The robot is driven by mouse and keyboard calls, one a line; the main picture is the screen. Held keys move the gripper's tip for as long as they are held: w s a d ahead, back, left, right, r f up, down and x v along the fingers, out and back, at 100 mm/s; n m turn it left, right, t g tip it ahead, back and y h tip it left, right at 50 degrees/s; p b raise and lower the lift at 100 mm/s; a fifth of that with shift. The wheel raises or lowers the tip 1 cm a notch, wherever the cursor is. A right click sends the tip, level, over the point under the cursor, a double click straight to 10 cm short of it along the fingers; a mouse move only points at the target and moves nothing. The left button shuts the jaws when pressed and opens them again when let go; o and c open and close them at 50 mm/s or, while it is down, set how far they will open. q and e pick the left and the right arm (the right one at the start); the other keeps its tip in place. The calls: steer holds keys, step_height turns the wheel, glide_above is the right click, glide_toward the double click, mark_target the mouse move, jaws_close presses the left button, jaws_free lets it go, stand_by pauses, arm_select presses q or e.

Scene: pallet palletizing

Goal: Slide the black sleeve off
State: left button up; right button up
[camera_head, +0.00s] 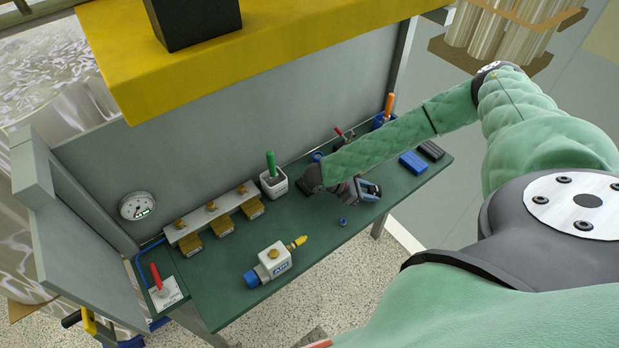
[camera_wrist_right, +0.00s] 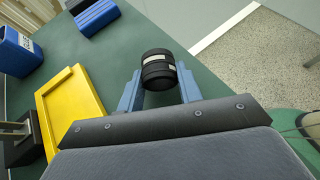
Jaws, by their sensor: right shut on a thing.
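My right gripper (camera_head: 369,190) is over the green bench top, near its front edge. In the right wrist view its blue fingers (camera_wrist_right: 158,85) are shut on a black cylindrical sleeve (camera_wrist_right: 158,66) with a pale label band. The sleeve sits between the fingertips, and its far end faces away from the wrist. I cannot tell whether anything is inside the sleeve. In the head view the sleeve is too small and covered to make out. My left gripper is not in view.
A grey-white valve block (camera_head: 273,261) with a yellow tip lies at the front. A small blue piece (camera_head: 343,221) stands near the gripper. Blue (camera_head: 413,162) and black (camera_head: 431,150) blocks lie right. A yellow tray (camera_wrist_right: 72,112) is beside the hand. A manifold (camera_head: 212,213) stands left.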

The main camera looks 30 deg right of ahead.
steer(key=shift+f, duration=0.45)
steer(key=o, duration=1.1)
steer(key=b+v, duration=0.1)
steer(key=v, duration=0.3)
steer(key=shift+w+a+r, duration=0.1)
steer(key=shift+w+a, duration=0.05)
steer(key=shift+a, duration=0.05)
steer(key=shift+b+v, duration=0.45)
steer(key=shift+v, duration=1.15)
